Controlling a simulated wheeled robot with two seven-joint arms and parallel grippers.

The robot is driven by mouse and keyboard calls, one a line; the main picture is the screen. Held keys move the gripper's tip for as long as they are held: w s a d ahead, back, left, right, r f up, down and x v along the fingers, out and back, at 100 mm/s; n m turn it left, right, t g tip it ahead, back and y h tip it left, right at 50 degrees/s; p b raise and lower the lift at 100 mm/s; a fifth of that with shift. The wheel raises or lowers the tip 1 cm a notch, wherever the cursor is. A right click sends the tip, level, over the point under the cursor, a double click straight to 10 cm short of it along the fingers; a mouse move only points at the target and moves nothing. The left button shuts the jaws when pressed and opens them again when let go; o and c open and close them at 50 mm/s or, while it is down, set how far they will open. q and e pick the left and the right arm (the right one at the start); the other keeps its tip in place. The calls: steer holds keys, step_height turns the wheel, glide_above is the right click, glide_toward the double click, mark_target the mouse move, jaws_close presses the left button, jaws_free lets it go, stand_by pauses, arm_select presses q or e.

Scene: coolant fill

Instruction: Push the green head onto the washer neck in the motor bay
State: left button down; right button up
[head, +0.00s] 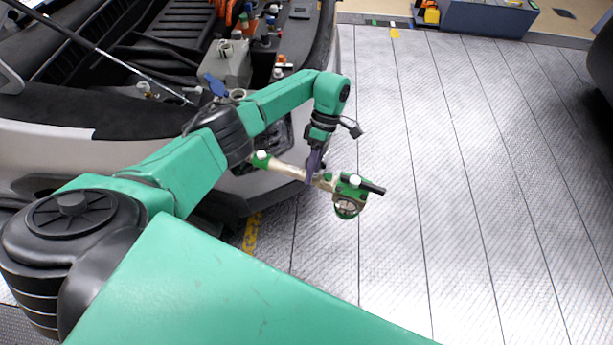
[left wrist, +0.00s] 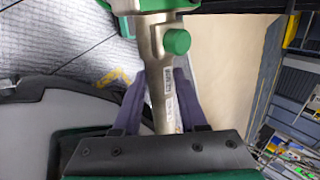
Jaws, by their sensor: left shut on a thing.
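My left gripper (head: 312,178) is shut on the pale tube of a filling tool (head: 291,170), held in the air in front of the car's front corner. The tool has a large green part (head: 348,197) with a round ring and black handle at its right end, and a smaller green end (head: 260,159) at its left. In the left wrist view the purple fingers (left wrist: 158,98) flank the tube (left wrist: 161,75), with a green knob (left wrist: 177,41) beyond them. I cannot tell which green part is the head. The motor bay (head: 235,65) is behind my arm; I cannot single out the washer neck.
A blue cap (head: 215,84) and a grey tank (head: 232,62) sit in the bay near my forearm. A prop rod (head: 110,55) crosses the bay at the left. The floor (head: 470,180) at the right is clear. A blue-grey case (head: 487,18) stands at the back.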

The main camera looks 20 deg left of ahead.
arm_select(q)
steer(key=w+a+r+n+t+p, duration=0.1)
steer(key=w+a+r+n+t, duration=0.4)
steer(key=a+r+n, duration=0.5)
steer(key=w+a+r+n+t+p, duration=0.1)
steer(key=w+a+r+n+t, duration=0.5)
steer(key=n, duration=1.7)
steer(key=a+r+t, duration=0.2)
steer(key=a+r, duration=0.3)
steer(key=r, duration=0.1)
steer(key=shift+w+h, duration=0.15)
steer(key=shift+h, duration=0.25)
arm_select(e)
steer(key=shift+w+d+r, duration=0.3)
steer(key=shift+r, duration=0.3)
steer(key=shift+w+d+r, duration=0.25)
steer(key=shift+w+r, duration=0.05)
steer(key=shift+r, duration=0.3)
